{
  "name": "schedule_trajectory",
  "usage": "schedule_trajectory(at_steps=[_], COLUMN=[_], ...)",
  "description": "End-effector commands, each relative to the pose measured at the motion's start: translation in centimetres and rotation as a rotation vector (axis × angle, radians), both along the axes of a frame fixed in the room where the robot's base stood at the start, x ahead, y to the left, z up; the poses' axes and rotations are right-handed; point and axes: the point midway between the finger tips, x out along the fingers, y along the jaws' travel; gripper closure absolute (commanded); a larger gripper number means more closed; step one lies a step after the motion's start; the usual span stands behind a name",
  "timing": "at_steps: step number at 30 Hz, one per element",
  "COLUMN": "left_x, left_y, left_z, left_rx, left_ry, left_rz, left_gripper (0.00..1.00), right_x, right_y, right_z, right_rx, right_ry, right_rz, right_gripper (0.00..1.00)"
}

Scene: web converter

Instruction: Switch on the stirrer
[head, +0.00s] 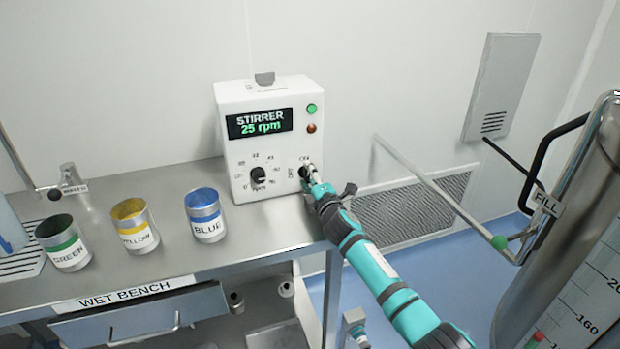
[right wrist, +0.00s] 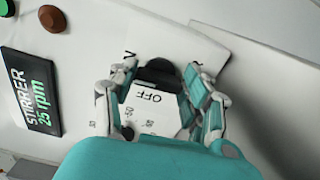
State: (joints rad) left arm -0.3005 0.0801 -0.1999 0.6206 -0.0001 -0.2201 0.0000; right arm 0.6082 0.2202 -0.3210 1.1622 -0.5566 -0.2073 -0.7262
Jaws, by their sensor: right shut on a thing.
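The stirrer (head: 238,155) is a white box standing at the right end of the wet bench. Its display (head: 259,123) reads "STIRRER 25 rpm", and it also shows in the right wrist view (right wrist: 32,92). My right gripper (head: 309,177) is shut on the black right-hand knob (right wrist: 159,71), below the two round lamps or buttons. In the right wrist view the fingers stand on either side of this knob, with an "OFF" label beside it. The black rpm knob (head: 258,174) to its left is free. My left gripper is not in view.
Green (head: 62,245), yellow (head: 134,226) and blue (head: 204,217) labelled cans stand on the wet bench (head: 262,242), left of the stirrer. A thin rail (head: 440,190) and a steel tank (head: 570,240) with a "FILL" tag are at the right.

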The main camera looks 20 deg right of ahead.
Motion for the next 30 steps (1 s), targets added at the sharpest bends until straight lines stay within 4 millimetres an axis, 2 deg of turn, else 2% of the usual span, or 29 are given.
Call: schedule_trajectory(at_steps=[9, 21, 22, 27, 30], left_x=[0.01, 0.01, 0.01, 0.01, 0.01], left_y=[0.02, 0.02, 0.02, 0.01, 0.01], left_z=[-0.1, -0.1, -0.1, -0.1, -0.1], left_rx=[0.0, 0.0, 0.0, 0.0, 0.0], left_ry=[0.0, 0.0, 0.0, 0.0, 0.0], left_rz=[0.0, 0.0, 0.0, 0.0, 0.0], left_gripper=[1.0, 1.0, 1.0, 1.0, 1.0], right_x=[-0.04, -0.04, -0.04, -0.03, -0.02], right_y=[-0.01, -0.02, -0.02, -0.01, -0.01], right_z=[-0.23, -0.25, -0.25, -0.19, -0.14], right_rx=[0.074, 0.082, 0.082, 0.08, 0.079], right_ry=[0.005, 0.007, 0.007, 0.006, 0.005], right_rz=[-0.001, -0.001, -0.001, -0.001, -0.001], right_gripper=[0.83, 0.83, 0.5, 0.28, 0.27])
